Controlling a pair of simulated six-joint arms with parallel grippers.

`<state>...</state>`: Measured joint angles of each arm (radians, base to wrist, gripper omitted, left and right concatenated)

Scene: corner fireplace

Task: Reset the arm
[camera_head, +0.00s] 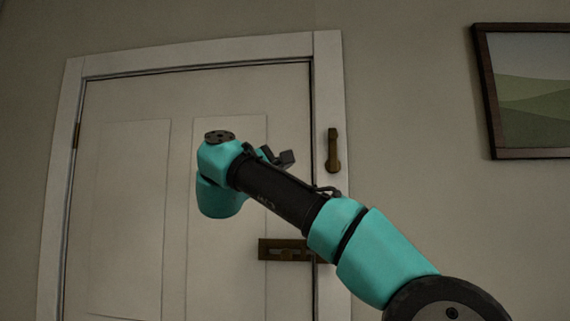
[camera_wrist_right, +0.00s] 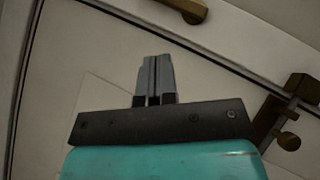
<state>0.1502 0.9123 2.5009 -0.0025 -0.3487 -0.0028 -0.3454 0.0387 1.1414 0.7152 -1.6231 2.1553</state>
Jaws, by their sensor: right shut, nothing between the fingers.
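My right arm (camera_head: 280,195) comes in from the lower right in the head view and reaches up and left in front of a closed white door (camera_head: 140,200). My right gripper (camera_wrist_right: 154,78) shows in the wrist view with its two grey fingers together and nothing between them. It points towards the door and frame, and looks clear of the brass fittings. In the head view the gripper is mostly hidden behind my arm. My left gripper is in neither view.
A brass handle (camera_head: 333,152) sits on the right door frame; a brass latch (camera_head: 285,250) is lower, partly behind my arm. The latch also shows in the wrist view (camera_wrist_right: 285,110). A framed picture (camera_head: 530,90) hangs at the right. The wall between is bare.

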